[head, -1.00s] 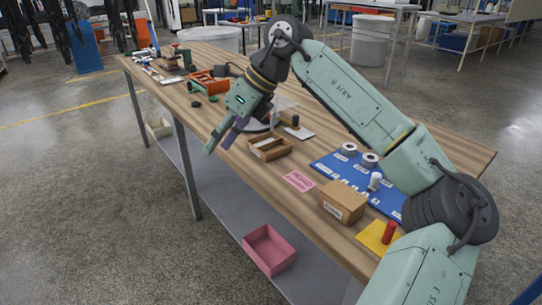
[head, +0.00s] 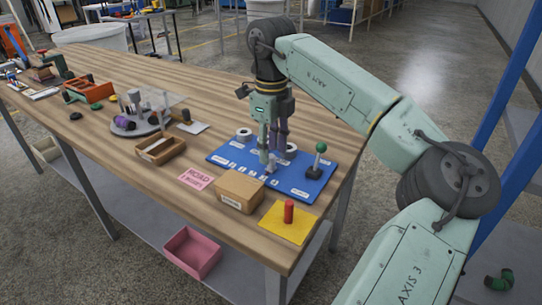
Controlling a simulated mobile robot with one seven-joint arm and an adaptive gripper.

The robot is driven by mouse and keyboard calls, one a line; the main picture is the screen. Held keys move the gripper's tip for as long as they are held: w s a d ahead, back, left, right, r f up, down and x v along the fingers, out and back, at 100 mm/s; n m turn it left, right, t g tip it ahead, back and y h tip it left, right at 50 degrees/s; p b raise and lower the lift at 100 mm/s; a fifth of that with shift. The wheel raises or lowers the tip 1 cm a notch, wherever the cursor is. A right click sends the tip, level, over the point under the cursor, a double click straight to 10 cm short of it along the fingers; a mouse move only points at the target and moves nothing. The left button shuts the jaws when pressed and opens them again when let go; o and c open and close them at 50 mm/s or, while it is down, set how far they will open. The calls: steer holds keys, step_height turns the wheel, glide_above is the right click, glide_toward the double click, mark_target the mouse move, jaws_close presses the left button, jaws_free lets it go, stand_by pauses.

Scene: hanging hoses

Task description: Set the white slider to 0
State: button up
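A blue panel (head: 309,187) lies on the wooden table. It carries two round silver knobs, a black lever with a green ball and several small white labels, too small to read. The white slider (head: 271,166) shows as a small pale piece on the panel, partly hidden by my gripper (head: 272,156). I cannot tell whether either touches the slider.
A cardboard box (head: 240,190) and a yellow plate with a red cylinder (head: 289,211) stand in front of the panel. A wooden tray (head: 161,150) and a round turntable (head: 138,124) are to the left. A pink bin (head: 192,253) sits on the lower shelf.

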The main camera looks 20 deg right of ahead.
mark_target(271, 155)
steer(key=shift+f, duration=1.55)
jaws_close()
